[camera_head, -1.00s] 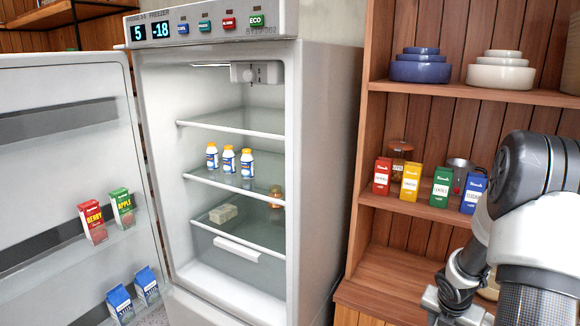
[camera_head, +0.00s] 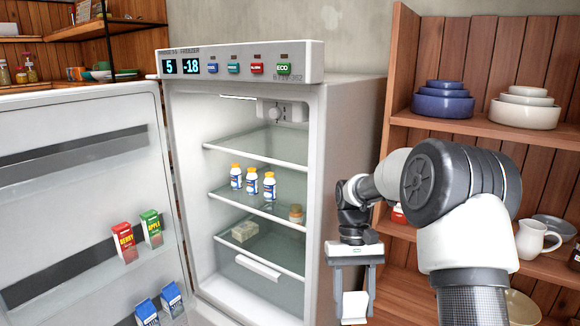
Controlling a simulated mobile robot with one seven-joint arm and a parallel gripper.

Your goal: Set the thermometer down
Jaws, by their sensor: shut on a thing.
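The fridge (camera_head: 345,150) stands open to the left of the gripper. Its shelves hold several white bottles with orange caps (camera_head: 253,182), a small jar (camera_head: 296,213) and a pale block (camera_head: 245,232).
The open fridge door (camera_head: 75,200) fills the left side, with juice cartons (camera_head: 124,242) and blue cartons (camera_head: 147,312) in its racks. The shelf unit (camera_head: 400,60) at right holds blue bowls (camera_head: 443,100), white bowls (camera_head: 524,107) and a white jug (camera_head: 537,239). The fridge's top shelf (camera_head: 260,150) is empty.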

